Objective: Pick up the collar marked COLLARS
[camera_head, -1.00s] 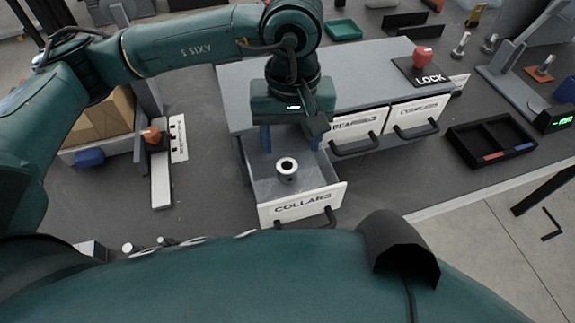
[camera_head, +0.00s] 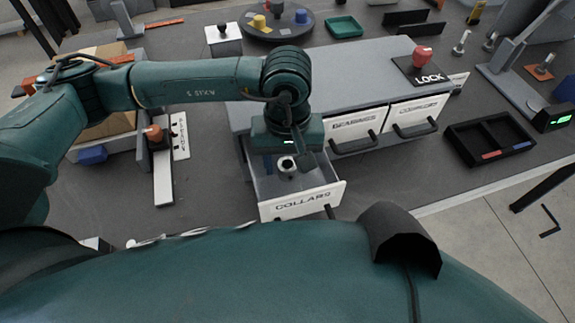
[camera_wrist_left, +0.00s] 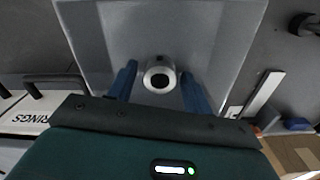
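The collar (camera_head: 286,165) is a small grey metal ring with a dark bore. It sits upright in the open drawer labelled COLLARS (camera_head: 303,203). My left gripper (camera_head: 287,160) is low over the drawer, pointing down, and partly hides the collar in the head view. In the left wrist view the collar (camera_wrist_left: 160,75) lies between two blue fingers (camera_wrist_left: 160,88), which are spread with a gap on each side. The gripper is open and holds nothing. My right gripper is not in either view.
Two shut drawers (camera_head: 385,122) with black handles are to the right in the same grey cabinet. A red LOCK knob (camera_head: 421,57) is on top. A black divided tray (camera_head: 490,141) is at right. A cardboard box (camera_head: 105,128) and a red-topped post (camera_head: 153,133) stand at left.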

